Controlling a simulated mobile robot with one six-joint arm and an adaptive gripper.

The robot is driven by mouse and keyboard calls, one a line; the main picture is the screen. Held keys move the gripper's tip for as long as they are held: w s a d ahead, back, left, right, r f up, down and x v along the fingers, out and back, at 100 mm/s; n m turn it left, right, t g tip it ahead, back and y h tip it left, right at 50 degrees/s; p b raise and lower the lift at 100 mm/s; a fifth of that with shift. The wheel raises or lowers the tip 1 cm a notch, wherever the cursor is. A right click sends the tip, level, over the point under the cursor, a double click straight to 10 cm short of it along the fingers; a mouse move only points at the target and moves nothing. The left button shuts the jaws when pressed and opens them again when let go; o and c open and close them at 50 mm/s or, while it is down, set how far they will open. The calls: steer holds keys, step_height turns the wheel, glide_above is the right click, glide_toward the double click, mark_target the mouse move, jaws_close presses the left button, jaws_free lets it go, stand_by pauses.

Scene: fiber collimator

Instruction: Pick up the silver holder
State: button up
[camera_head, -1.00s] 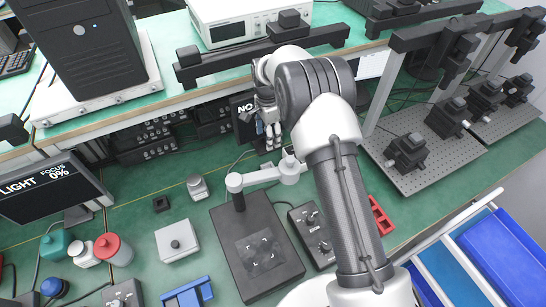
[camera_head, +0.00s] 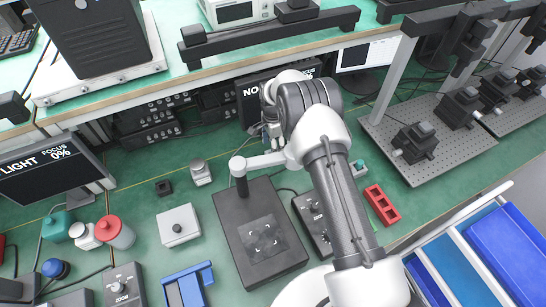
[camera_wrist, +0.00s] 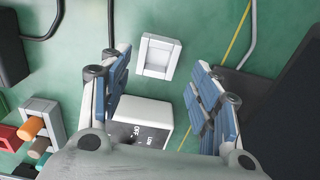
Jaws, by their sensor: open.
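A small pale silver square holder (camera_wrist: 158,56) with a recessed middle lies on the green bench in the wrist view, just ahead of my gripper (camera_wrist: 161,82). My gripper is open, with its blue-padded fingers apart on either side and nothing between the tips. The holder appears beyond the fingertips, not touched. In the head view, my gripper (camera_head: 270,134) is partly hidden behind my arm, near the dark monitor. I cannot make out the holder there; my arm seems to cover it.
A white switch box (camera_wrist: 140,121) sits below the holder, between the finger bases. Coloured connectors (camera_wrist: 37,128) are at left. A dark block (camera_wrist: 278,105) is at right. In the head view, a black stand (camera_head: 262,240) and a red tray (camera_head: 382,205) flank my arm.

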step_height(320, 180, down, 4)
steer(key=shift+a+f+b, duration=0.1)
steer(key=shift+b, duration=0.3)
steer(key=shift+c, duration=0.2)
steer(key=c, duration=1)
steer(key=shift+r, duration=0.2)
